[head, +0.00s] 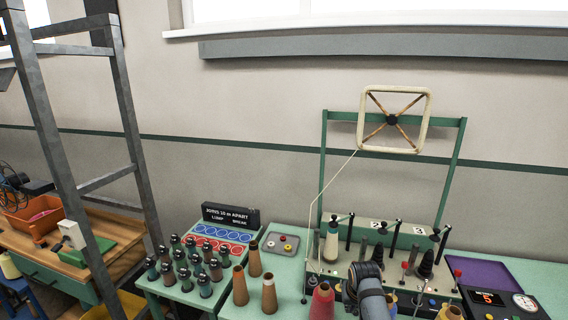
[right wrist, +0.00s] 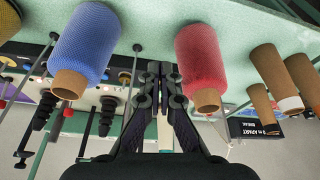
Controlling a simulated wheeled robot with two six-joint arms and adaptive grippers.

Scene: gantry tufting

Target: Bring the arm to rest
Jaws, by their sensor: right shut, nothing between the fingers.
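My right gripper (right wrist: 160,75) shows in the right wrist view with its two dark fingers together and nothing between them. It points between a blue yarn cone (right wrist: 86,45) and a red yarn cone (right wrist: 203,60), which appear upside down there. I see no clear contact with either. In the head view my right arm comes up from the bottom edge, in front of the green machine stand, just right of the red cone (head: 321,302). Its fingertips are hard to make out there. My left gripper is not in view.
A green frame (head: 323,165) with a cream square reel (head: 393,150) rises behind the arm, with a thread running down. Bare brown cones (head: 239,287) and dark-topped bobbins (head: 187,283) stand left. A display box (head: 490,298) stands right. A grey ladder-like frame (head: 133,150) is far left.

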